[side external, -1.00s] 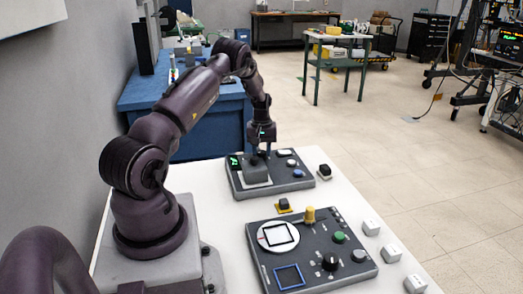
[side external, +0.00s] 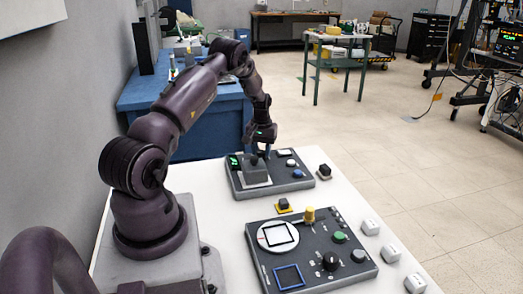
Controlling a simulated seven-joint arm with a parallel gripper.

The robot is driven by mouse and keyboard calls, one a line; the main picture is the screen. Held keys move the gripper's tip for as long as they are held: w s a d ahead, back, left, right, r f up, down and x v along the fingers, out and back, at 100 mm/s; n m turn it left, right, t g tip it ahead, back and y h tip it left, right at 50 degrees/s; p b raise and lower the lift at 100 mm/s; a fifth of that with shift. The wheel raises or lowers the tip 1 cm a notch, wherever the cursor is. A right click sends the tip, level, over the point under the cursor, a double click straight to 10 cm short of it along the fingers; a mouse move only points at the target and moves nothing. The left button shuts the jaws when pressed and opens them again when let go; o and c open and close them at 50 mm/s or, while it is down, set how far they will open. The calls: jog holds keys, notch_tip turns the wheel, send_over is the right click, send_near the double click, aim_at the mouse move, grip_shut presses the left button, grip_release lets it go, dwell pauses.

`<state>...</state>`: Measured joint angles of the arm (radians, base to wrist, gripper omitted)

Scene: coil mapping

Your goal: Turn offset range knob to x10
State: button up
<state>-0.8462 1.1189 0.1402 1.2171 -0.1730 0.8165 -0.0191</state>
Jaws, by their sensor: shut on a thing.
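The far dark grey panel (side external: 285,188) lies at the far end of the white table, with a small green display (side external: 233,161) at its left corner. My gripper (side external: 258,155) points down over the back part of this panel. Its fingers are shut on a small dark knob there, mostly hidden by the fingers and the grey block (side external: 255,173) in front. I cannot read the knob's labels or its pointer at this size.
A white button, a grey button and a blue button (side external: 297,174) sit right of my gripper. Several white blocks (side external: 371,227) line the right table edge.

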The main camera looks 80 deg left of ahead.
aim_at(262, 151)
jog(key=o, duration=0.9)
notch_tip(262, 151, up, 13)
jog(key=shift+r, duration=0.1)
jog(key=s+d+r+m, duration=0.1)
jog(key=d+r+m, duration=0.1)
jog(key=d+r, duration=0.35)
jog(key=d+r+m+t, duration=0.1)
jog(key=d+r, duration=0.1)
jog(key=d, duration=0.7)
jog(key=s+d+r+m, duration=0.1)
jog(key=d+r+m, duration=0.15)
jog(key=d, duration=0.55)
jog(key=s+d+r+m+t, duration=0.1)
jog(key=s+d+r+m, duration=0.1)
jog(key=d, duration=0.4)
jog(key=s+d+r+m+t, duration=0.2)
jog(key=s+d+r, duration=0.1)
jog(key=d, duration=0.3)
jog(key=s+d+r+m+t, duration=0.1)
jog(key=s+d+r+m, duration=0.1)
jog(key=d, duration=0.5)
jog(key=shift+s+r+m+t, duration=0.15)
jog(key=shift+s+r, duration=0.1)
jog(key=shift+s, duration=0.4)
jog(key=shift+s+r+m+t, duration=0.1)
jog(key=shift+s+r+t, duration=0.1)
jog(key=shift+s, duration=0.4)
